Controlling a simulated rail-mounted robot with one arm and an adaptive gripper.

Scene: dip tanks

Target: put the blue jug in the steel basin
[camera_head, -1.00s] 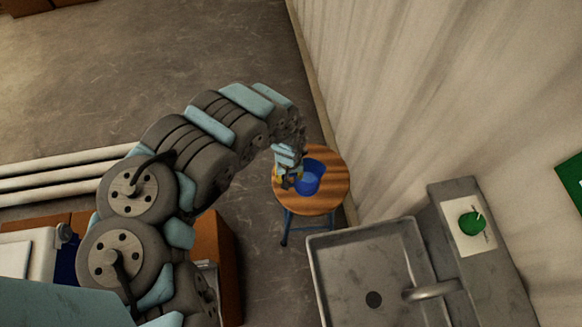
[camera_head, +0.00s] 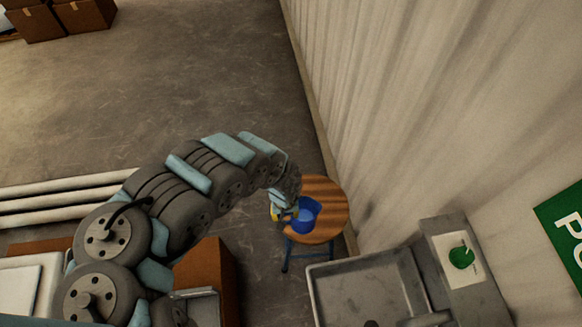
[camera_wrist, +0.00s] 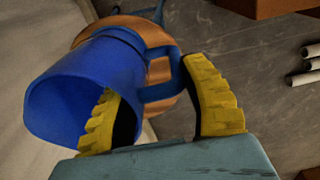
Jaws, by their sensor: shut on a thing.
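The blue jug (camera_head: 306,214) is over the round wooden stool in the head view, and I cannot tell whether it touches the top. My gripper (camera_head: 282,211) is at its left side. In the wrist view the jug (camera_wrist: 75,95) shows large, its open mouth toward the lower left and its handle at right. My gripper's yellow fingers (camera_wrist: 152,80) are shut on the jug at its handle side. One finger overlaps the mouth and the other lies beyond the handle; the exact contact is hidden. The grey steel basin (camera_head: 365,295) is at the lower right of the head view, apart from the jug.
The wooden stool (camera_head: 333,195) stands beside the pale corrugated wall (camera_head: 400,110). A green object (camera_head: 461,257) lies on a white sheet on the ledge right of the basin. The basin's tap is at the bottom edge. Brown boxes (camera_head: 62,18) stand far back; the floor between is open.

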